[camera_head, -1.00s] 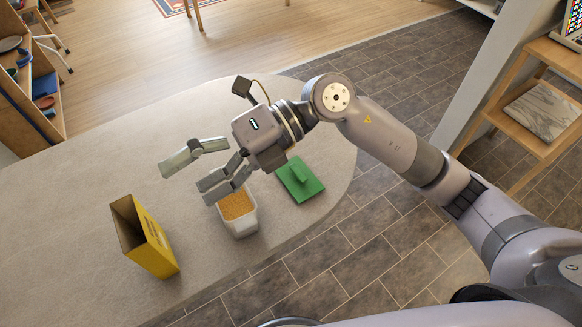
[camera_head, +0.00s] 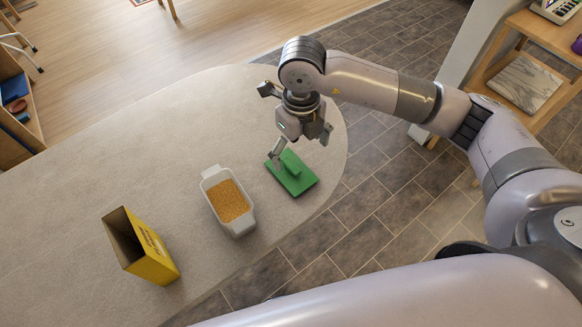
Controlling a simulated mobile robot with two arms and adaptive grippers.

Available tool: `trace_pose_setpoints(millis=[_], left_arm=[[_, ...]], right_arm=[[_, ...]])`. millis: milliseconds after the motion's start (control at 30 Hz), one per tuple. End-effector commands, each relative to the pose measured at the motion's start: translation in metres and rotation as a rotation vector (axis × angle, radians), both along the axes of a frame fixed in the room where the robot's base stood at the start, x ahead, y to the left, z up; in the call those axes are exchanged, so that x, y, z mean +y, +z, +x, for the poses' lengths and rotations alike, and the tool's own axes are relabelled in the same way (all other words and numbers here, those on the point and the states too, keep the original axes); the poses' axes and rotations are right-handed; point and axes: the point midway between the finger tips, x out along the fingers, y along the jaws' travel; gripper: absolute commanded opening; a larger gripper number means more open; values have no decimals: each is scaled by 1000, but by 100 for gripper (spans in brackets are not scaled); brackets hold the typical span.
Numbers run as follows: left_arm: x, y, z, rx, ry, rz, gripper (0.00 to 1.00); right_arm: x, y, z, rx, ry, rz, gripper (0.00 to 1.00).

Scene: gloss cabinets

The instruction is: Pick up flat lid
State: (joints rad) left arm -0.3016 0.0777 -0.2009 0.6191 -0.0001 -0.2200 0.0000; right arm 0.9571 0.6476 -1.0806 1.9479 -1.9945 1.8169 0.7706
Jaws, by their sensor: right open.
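The flat lid (camera_head: 292,182) is a green square plate with a raised bar-shaped handle. It lies flat on the pale counter near its rounded right end. My right gripper (camera_head: 300,148) is open and empty, pointing down above the lid's far side. One finger shows close to the handle's far left end; whether it touches cannot be told. A white container (camera_head: 243,226) filled with orange-brown grains (camera_head: 229,200) stands open just left of the lid. My left gripper does not show.
An open yellow box (camera_head: 153,262) stands upright left of the white container. The pale counter (camera_head: 120,185) is bare to the left and behind. Its curved edge runs close to the lid, with dark floor tiles beyond. A wooden shelf (camera_head: 545,55) stands at upper right.

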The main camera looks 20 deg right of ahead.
Motion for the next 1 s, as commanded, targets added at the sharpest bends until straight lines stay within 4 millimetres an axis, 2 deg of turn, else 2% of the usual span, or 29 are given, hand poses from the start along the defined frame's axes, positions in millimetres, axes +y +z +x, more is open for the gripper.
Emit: trace_pose_setpoints(millis=[100, 367, 533, 700, 1000], left_arm=[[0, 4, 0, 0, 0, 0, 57], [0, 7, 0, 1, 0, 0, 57], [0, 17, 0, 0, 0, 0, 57], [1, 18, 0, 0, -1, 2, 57], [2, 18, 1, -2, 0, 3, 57]], right_arm=[[0, -20, -1, 3, -1, 0, 89], [2, -38, 0, 1, 1, 1, 89], [7, -62, 0, 4, 1, 0, 89], [7, -83, 1, 1, 0, 2, 89], [7, -86, 1, 1, 1, 2, 87]])
